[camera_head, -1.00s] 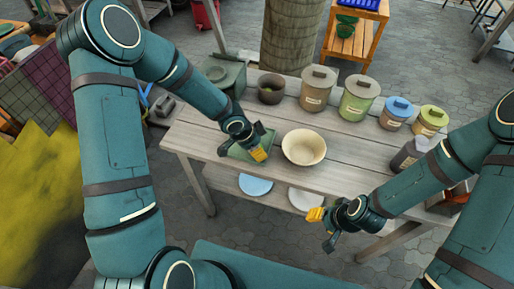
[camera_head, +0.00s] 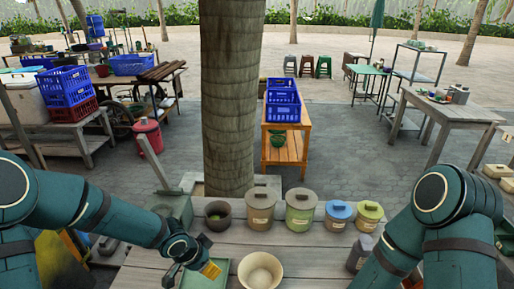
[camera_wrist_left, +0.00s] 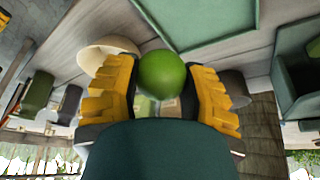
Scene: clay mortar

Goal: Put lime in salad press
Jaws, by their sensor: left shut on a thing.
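A round green lime (camera_wrist_left: 162,75) is between the yellow fingers of my left gripper (camera_wrist_left: 160,95), which is shut on it in the left wrist view. In the head view my left gripper (camera_head: 205,272) is over the green tray (camera_head: 194,284), left of a cream mortar-like bowl (camera_head: 260,272). This bowl also shows in the left wrist view (camera_wrist_left: 98,52), and the tray's edge (camera_wrist_left: 196,45) lies beyond the lime.
The wooden table (camera_head: 135,270) has lidded jars (camera_head: 260,210) along its back edge and a green box (camera_head: 170,208) at its back left. A dark jar (camera_head: 359,252) stands near my right arm. Bare planks lie between the cream bowl and the jars.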

